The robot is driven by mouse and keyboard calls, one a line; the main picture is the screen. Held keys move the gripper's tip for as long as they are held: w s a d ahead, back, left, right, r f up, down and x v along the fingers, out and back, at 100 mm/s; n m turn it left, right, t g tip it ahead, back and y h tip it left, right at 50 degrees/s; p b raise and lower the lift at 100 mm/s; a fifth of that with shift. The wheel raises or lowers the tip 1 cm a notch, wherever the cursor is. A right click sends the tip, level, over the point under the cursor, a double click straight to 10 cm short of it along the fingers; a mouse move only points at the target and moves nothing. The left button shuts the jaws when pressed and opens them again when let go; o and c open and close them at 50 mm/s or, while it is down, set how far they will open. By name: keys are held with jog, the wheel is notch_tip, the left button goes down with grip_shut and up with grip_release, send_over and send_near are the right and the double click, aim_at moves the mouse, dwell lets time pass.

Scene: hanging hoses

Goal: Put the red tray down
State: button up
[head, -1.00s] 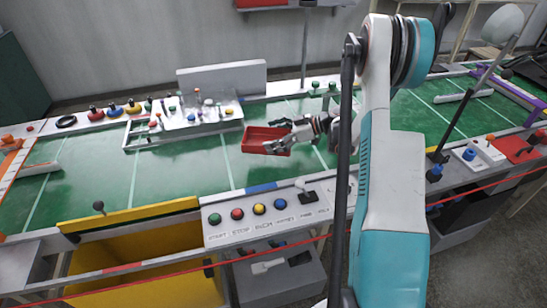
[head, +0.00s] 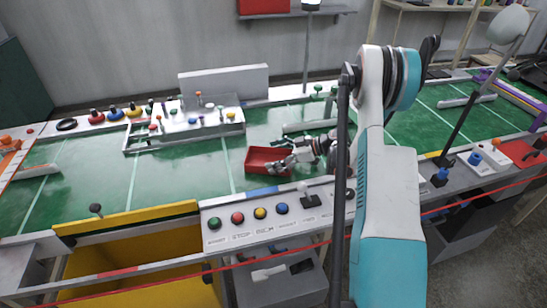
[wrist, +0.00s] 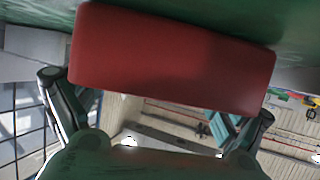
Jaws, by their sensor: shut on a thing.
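The red tray (head: 258,160) is a shallow open box above or on the green table surface, near its front edge, in the head view. My gripper (head: 281,162) reaches in from the right and is shut on the tray's right side. In the wrist view the tray (wrist: 172,58) shows as a wide red face across the top, between the two fingers of my gripper (wrist: 157,97). The tray looks about level. I cannot tell whether its underside touches the table.
The green table (head: 185,172) is clear to the left of the tray. A panel of coloured buttons (head: 260,222) lies in front. A grey rack with small knobs (head: 195,118) stands behind left. A grey bar (head: 308,126) lies behind my gripper.

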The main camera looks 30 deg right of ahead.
jog(key=o, duration=0.8)
jog(key=shift+f, duration=0.1)
jog(key=shift+r, duration=0.2)
jog(key=p+v, duration=0.2)
jog(key=v, duration=0.5)
jog(key=shift+s+d+p, duration=0.15)
jog(key=shift+s+p, duration=0.05)
jog(key=shift+p, duration=0.15)
